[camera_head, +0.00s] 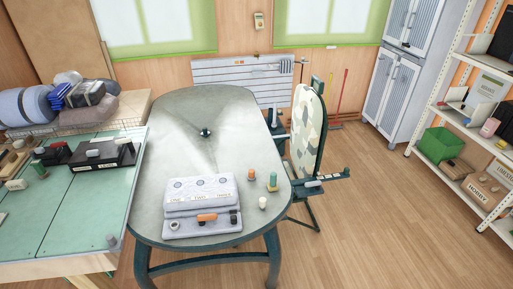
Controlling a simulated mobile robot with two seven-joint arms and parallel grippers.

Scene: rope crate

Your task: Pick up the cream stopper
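The cream stopper (263,202) is a small pale piece on the oval grey table (215,150), near its right edge. It stands apart from the other pieces, to the right of a light grey block (201,195). An orange stopper (251,174) and a green, tan-topped piece (272,181) stand just behind it. Neither of my grippers is in view.
An orange piece (207,217) lies at the block's front. A dark knob (206,132) sits mid-table, with clear surface around it. A green-topped workbench (85,215) adjoins on the left. A patterned ironing board (307,132) stands close to the table's right side.

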